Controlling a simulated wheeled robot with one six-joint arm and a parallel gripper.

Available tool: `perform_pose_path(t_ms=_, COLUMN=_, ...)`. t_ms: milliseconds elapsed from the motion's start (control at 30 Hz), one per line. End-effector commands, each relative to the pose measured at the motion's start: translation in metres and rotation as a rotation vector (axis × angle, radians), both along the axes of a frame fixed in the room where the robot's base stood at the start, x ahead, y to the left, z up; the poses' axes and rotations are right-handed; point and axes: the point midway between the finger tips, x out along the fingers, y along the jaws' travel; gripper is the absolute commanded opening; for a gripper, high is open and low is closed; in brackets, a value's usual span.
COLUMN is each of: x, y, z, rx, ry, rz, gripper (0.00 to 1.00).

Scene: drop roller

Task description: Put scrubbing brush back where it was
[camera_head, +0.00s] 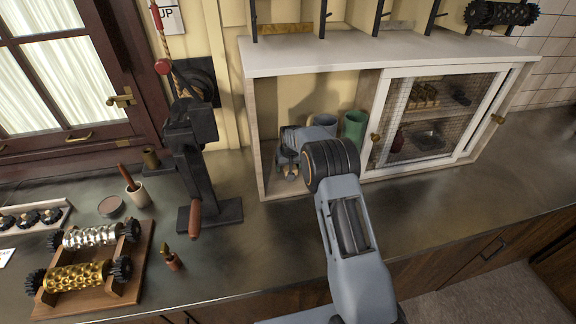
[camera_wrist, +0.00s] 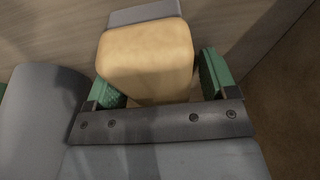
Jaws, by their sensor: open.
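A tan, rounded block (camera_wrist: 145,58), which looks like the scrubbing brush, lies between the fingers of my gripper (camera_wrist: 161,84) in the wrist view. A grey part shows at its far end. The green fingers stand on either side of it, with a small gap at the right finger; at the left I cannot tell contact. In the head view my gripper (camera_head: 290,170) is low inside the open left compartment of the white cabinet (camera_head: 258,125). A small tan piece, perhaps the brush, shows beside it there; my wrist hides most of it.
A green cup (camera_head: 353,131) and a grey-blue cup (camera_head: 325,121) stand behind my wrist in the compartment. A mesh sliding door (camera_head: 428,120) closes the right side. A black press and a rack of metal rollers (camera_head: 85,262) stand left. The counter front right is clear.

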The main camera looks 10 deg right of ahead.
Motion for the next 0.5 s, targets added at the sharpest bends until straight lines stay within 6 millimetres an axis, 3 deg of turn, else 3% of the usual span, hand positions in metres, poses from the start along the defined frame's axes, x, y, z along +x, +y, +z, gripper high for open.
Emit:
perform_pose_path(t_ms=300, x=0.0, y=0.0, z=0.006, rx=0.0, ry=-0.002, rz=0.0, gripper=0.78)
perform_pose_path(t_ms=500, x=-0.009, y=0.0, z=0.037, rx=0.0, ry=-0.006, rz=0.0, gripper=0.78)
